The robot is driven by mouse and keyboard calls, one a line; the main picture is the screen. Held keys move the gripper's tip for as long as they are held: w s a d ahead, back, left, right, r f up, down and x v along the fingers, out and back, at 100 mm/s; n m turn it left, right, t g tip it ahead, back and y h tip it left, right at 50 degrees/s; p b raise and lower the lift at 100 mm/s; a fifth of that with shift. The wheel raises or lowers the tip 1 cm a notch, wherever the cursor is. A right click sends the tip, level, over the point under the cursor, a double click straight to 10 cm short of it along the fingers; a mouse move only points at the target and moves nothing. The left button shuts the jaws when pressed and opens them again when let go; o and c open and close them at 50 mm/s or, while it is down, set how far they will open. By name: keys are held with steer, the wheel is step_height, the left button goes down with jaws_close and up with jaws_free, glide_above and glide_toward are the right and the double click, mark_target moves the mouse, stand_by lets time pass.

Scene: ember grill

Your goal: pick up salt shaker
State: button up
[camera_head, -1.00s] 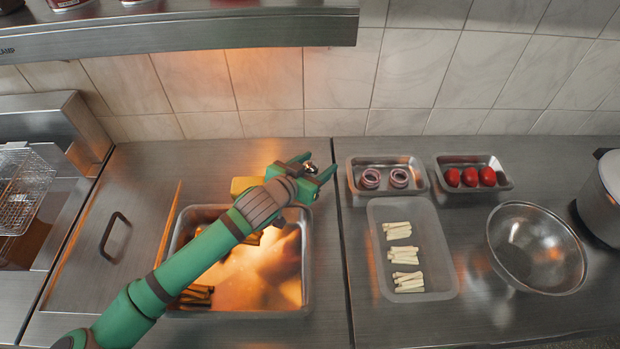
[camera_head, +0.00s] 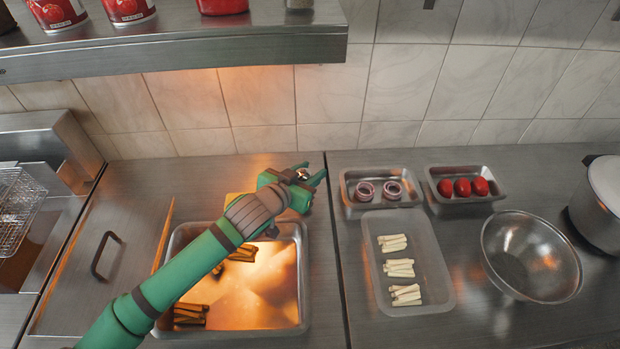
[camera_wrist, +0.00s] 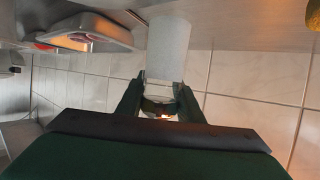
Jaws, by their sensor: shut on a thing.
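My gripper (camera_head: 311,172) is above the back of the counter, just left of the onion tray in the head view. It is shut on the salt shaker (camera_head: 302,174), of which only a small shiny top shows between the fingers there. In the wrist view my gripper (camera_wrist: 160,98) has the shaker (camera_wrist: 168,50) between its two fingers. The shaker is a pale, whitish cylinder with a clearer, darker end near the palm. Its far end points away from the palm. I cannot tell its exact height above the counter.
A lit metal pan (camera_head: 301,262) lies below my arm. To the right are a tray of onion rings (camera_head: 347,205), a tray of tomatoes (camera_head: 437,202), a clear tray of pale sticks (camera_head: 375,285), a steel bowl (camera_head: 530,257) and a pot (camera_head: 600,195). A shelf (camera_head: 180,55) with cans hangs above.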

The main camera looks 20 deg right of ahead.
mark_target(302, 171)
steer(key=s+a+r, duration=0.1)
steer(key=r, duration=0.1)
steer(key=s+a+r, duration=0.1)
steer(key=s+r, duration=0.1)
steer(key=s+a+r, duration=0.1)
steer(key=s+r, duration=0.1)
steer(key=shift+s+a+r, duration=0.1)
steer(key=shift+r, duration=0.3)
steer(key=s+a+r, duration=0.3)
steer(key=s+a, duration=0.1)
steer(key=s, duration=0.3)
steer(key=shift+r, duration=0.2)
steer(key=o, duration=0.5)
steer(key=c, duration=0.5)
